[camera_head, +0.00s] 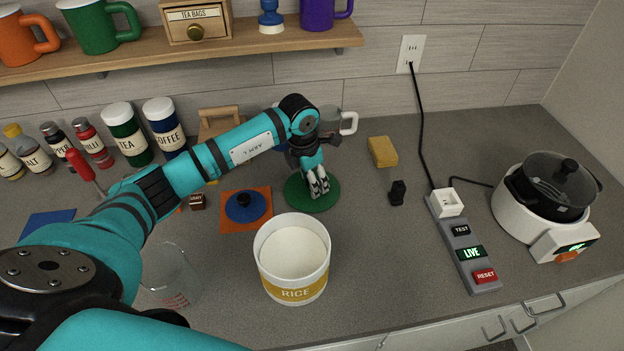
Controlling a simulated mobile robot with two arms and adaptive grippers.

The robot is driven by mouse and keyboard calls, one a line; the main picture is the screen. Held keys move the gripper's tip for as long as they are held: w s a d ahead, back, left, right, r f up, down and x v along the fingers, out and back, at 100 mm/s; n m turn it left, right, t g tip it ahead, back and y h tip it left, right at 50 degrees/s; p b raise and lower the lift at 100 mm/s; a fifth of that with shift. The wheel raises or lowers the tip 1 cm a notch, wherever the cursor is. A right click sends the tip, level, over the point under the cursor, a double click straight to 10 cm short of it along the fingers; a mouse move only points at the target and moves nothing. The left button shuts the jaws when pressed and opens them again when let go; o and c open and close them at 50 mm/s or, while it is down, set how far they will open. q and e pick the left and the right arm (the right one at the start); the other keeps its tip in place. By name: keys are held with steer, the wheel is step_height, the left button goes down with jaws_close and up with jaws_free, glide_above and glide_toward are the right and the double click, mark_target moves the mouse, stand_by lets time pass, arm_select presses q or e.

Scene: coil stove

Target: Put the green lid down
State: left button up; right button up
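The green lid (298,200) is a flat round disc behind the rice canister, level or nearly so. My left gripper (318,190) points down onto its middle, with its fingers close together there, apparently shut on the lid's knob, which the fingers hide. I cannot tell whether the lid touches the counter or hangs just above it. A blue lid (238,214) with a black knob lies on an orange square mat (232,226), just left of the green lid. My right gripper is not in view.
An open white rice canister (293,281) stands in front of the green lid. A clear measuring cup (170,275) is at front left. A yellow sponge (382,151), power strip (462,240) and white cooker (545,205) are to the right. Counter between sponge and canister is mostly clear.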

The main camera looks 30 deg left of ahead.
mark_target(306, 192)
arm_select(q)
step_height(306, 192, up, 12)
steer(key=s+b, duration=0.1)
steer(key=b, duration=0.1)
steer(key=shift+s+a+f, duration=0.15)
steer(key=shift+s+a, duration=0.1)
steer(key=shift+a, duration=0.2)
steer(key=shift+f, duration=0.1)
